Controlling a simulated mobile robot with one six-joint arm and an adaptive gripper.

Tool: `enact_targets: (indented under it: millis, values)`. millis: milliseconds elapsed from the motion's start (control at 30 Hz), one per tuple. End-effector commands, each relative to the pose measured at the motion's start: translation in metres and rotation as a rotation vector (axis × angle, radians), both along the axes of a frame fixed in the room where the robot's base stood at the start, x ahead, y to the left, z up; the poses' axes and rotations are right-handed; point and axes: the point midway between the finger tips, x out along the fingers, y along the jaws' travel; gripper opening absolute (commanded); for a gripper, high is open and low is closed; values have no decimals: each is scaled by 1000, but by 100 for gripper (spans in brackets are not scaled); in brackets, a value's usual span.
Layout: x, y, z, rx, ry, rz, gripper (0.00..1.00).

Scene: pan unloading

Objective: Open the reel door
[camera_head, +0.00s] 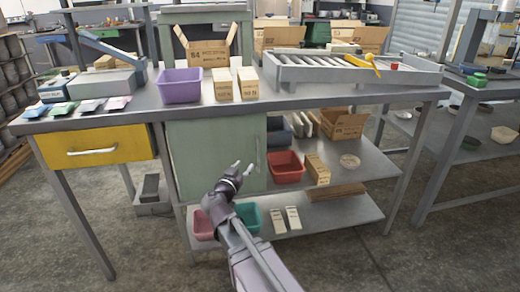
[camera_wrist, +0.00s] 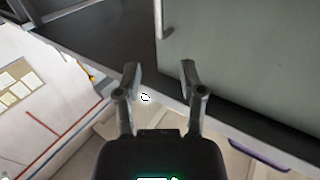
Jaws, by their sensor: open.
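The reel door (camera_head: 212,150) is a pale green panel under the workbench, left of the open shelves. It looks shut flush with its cabinet in the head view. A slim upright handle (camera_head: 258,152) is near its right edge. My gripper (camera_head: 243,168) is in front of the lower right part of the door, its fingers spread and empty. In the wrist view the door (camera_wrist: 240,55) fills the upper right, with the handle (camera_wrist: 164,20) near its edge. The open fingers (camera_wrist: 160,77) are below the handle in that picture, apart from it. My arm hides part of the door's bottom.
Beside the door, the shelves hold a red bin (camera_head: 286,167) and small cartons (camera_head: 317,168). Below are a teal bin (camera_head: 247,217) and white boxes. A yellow drawer (camera_head: 95,147) is to the left. The floor in front is clear.

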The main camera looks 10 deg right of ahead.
Motion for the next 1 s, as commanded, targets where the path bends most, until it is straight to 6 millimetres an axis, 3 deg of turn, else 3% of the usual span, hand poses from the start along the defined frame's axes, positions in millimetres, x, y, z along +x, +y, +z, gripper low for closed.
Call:
enact_targets:
  millis: [700,1000]
  values:
    - [85,-57,0,0,0,-3,51]
    - [104,-70,0,0,0,-2,51]
